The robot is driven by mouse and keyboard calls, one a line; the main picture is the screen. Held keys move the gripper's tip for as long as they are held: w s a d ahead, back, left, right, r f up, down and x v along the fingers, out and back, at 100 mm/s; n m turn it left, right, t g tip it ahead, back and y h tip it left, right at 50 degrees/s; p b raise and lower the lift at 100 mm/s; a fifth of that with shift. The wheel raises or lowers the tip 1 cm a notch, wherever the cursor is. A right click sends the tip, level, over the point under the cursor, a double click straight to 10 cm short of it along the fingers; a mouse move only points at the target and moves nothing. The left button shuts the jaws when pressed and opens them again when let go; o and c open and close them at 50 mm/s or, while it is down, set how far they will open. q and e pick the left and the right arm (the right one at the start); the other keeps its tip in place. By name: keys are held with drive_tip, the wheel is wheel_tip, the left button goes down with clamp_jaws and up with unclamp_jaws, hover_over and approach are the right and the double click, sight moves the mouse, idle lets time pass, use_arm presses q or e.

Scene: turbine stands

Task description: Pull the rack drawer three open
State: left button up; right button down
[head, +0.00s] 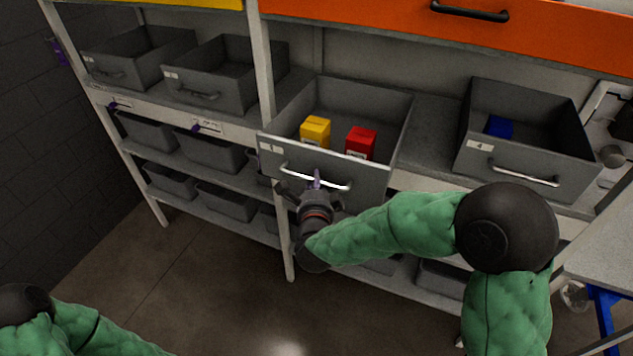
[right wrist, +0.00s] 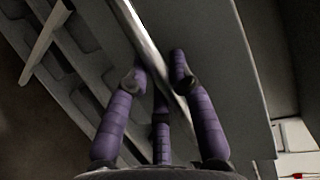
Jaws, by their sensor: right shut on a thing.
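The third grey drawer (head: 362,178) from the left on the upper shelf holds a yellow box (head: 315,131) and a red box (head: 360,142). Its front stands out past the shelf edge. A silver bar handle (head: 333,184) runs across its front and shows as a diagonal bar in the right wrist view (right wrist: 146,37). My right gripper (head: 314,184) is shut on this handle, with its purple fingers (right wrist: 158,90) around the bar. My left arm shows at the bottom left, but its gripper is out of view.
Drawer four (head: 529,165), with a blue box (head: 499,126) inside, sits to the right. Two empty drawers (head: 140,60) (head: 225,77) stand to the left. Grey bins fill the lower shelves. A rack post (head: 262,60) stands by the drawer's left side. The floor in front is clear.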

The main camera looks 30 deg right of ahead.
drive_tip(key=c, duration=1)
unclamp_jaws()
drive_tip(key=shift+c, duration=0.2)
drive_tip(key=v, duration=1.2)
drive_tip(key=shift+f, duration=0.1)
drive_tip(key=w+a+f+n+g+y+b, duration=0.1)
drive_tip(key=a+f+n+g+y+b, duration=0.2)
drive_tip(key=f, duration=0.8)
drive_tip(key=w+a+f+n+g+y+b, duration=0.15)
drive_tip(key=f+n+b, duration=0.35)
drive_tip(key=f, duration=0.6)
drive_tip(key=w+a+f+n+g+y+b, duration=0.1)
drive_tip(key=a+f+n+y+b, duration=0.3)
drive_tip(key=f, duration=0.7)
drive_tip(key=s+a+f+n+g+y+b, duration=0.1)
drive_tip(key=s+f+n+g, duration=0.1)
drive_tip(key=s+f, duration=0.3)
drive_tip(key=s+a+f+n+g+b, duration=0.1)
drive_tip(key=s+f+n+g+b, duration=0.1)
drive_tip(key=f, duration=1)
drive_tip(key=s+a+f+n+g+y+b, duration=0.1)
drive_tip(key=s+f+n+g, duration=0.3)
drive_tip(key=s+f, duration=0.5)
drive_tip(key=shift+n+y+b, duration=0.35)
drive_tip(key=shift+n+b, duration=0.3)
drive_tip(key=shift+n, duration=0.25)
